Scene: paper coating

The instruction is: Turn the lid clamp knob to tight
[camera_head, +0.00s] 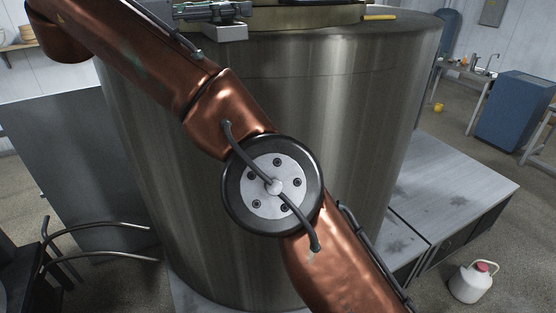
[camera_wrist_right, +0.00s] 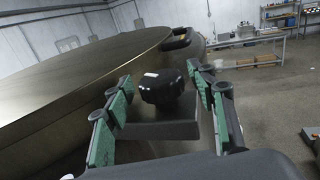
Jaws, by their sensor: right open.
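The lid clamp knob (camera_wrist_right: 162,88) is black and lobed, with a small white mark on top. It stands on a dark clamp block (camera_wrist_right: 160,132) beside the large metal lid (camera_wrist_right: 75,85). My right gripper (camera_wrist_right: 160,80) is open, with green-padded fingers on either side of the knob and gaps showing between pads and knob. In the head view my right gripper (camera_head: 212,10) is at the top edge, partly cut off, above a grey block on the vat (camera_head: 350,100). The knob cannot be made out there. My left gripper is out of view.
My copper arm crosses in front of the vat. A yellow piece (camera_head: 379,17) lies at the lid's edge. A grey platform (camera_head: 450,190), a blue cabinet (camera_head: 515,108) and a white jug (camera_head: 472,283) are at right. Curved metal bars (camera_head: 100,240) are at lower left.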

